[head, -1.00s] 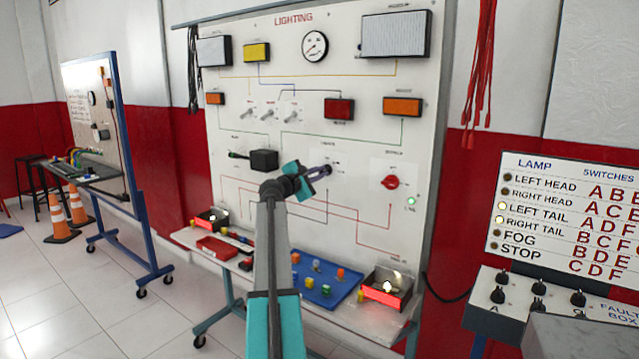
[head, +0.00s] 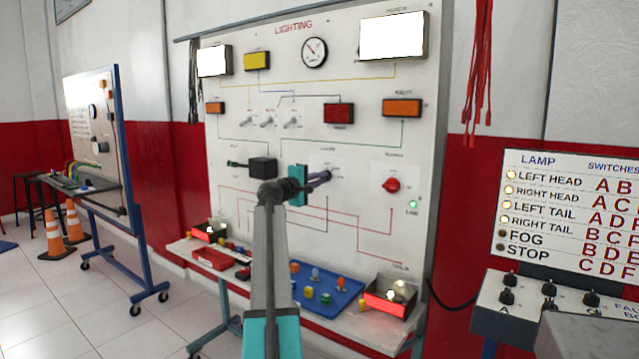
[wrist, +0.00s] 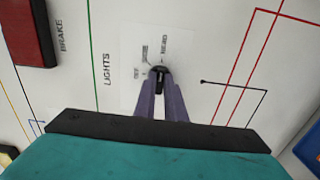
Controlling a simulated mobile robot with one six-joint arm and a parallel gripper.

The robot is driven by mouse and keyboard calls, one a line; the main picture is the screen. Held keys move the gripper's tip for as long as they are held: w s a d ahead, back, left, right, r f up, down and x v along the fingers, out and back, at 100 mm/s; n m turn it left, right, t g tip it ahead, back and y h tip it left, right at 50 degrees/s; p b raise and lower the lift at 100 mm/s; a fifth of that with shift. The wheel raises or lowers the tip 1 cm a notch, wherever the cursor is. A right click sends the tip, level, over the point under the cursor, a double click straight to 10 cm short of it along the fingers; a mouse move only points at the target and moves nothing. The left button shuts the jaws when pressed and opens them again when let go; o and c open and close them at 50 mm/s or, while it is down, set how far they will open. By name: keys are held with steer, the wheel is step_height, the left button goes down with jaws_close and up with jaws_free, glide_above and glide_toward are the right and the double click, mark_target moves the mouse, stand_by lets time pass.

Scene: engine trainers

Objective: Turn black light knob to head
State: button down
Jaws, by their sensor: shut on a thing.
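The black light knob (wrist: 159,80) sits on the white LIGHTING board beside the word LIGHTS, with small labels above it. The label at upper right reads HEAD. My gripper (wrist: 160,94) is shut on the knob, with one purple finger on each side. In the head view my gripper (head: 324,177) reaches the board right of the black box; its fingers hide most of the knob there. The left headlamp (head: 214,61) and right headlamp (head: 394,36) at the top of the board glow bright white.
A red rotary switch (head: 391,185) is to the right of my gripper, and a black stalk box (head: 262,167) is to the left. Below, a shelf holds a blue tray (head: 345,292) of coloured bulbs. A lamp chart (head: 570,215) shows LEFT HEAD, RIGHT HEAD and both TAIL lights lit.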

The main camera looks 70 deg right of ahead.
stand_by(0.3)
steer(key=c, duration=1.8)
jaws_free()
steer(key=shift+v, duration=6.9)
